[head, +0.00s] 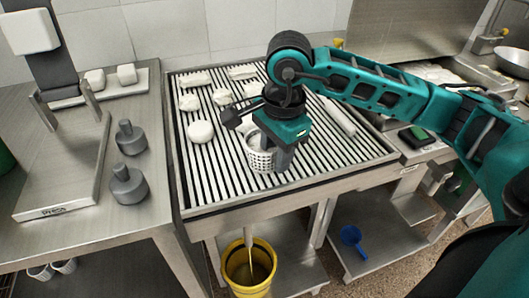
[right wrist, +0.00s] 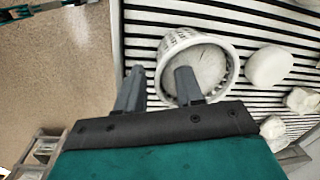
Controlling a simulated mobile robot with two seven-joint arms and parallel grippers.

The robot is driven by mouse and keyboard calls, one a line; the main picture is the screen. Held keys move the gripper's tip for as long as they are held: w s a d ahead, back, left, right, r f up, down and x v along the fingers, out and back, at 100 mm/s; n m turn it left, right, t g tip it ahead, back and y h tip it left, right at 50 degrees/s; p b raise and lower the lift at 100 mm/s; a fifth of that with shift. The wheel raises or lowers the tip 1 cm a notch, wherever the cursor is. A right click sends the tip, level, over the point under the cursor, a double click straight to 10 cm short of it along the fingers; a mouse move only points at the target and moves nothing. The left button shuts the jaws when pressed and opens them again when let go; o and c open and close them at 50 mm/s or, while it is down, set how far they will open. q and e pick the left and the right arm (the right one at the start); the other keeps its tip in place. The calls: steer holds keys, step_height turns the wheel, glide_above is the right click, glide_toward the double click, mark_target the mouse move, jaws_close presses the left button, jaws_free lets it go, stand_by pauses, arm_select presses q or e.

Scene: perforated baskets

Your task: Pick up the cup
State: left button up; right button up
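The cup is a white perforated basket (head: 262,153) standing upright on the slatted rack, near the rack's front middle. It also shows in the right wrist view (right wrist: 222,46), with a pale round inside. My right gripper (head: 284,160) points down at the cup and hides part of its right side. In the right wrist view my right gripper (right wrist: 158,88) is open, one finger over the cup's opening and the other outside it. The near rim lies between the fingers. I cannot tell whether either finger touches it. My left gripper is not in view.
White dough pieces (head: 200,131) lie on the slatted rack (head: 185,180), left of and behind the cup. Two grey weights (head: 128,184) and a press (head: 60,185) stand on the left counter. A yellow bucket (head: 247,272) is below the rack.

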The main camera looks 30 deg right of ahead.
steer(key=shift+w+a+f, duration=0.1)
steer(key=shift+f, duration=0.6)
steer(key=shift+c, duration=0.4)
jaws_close()
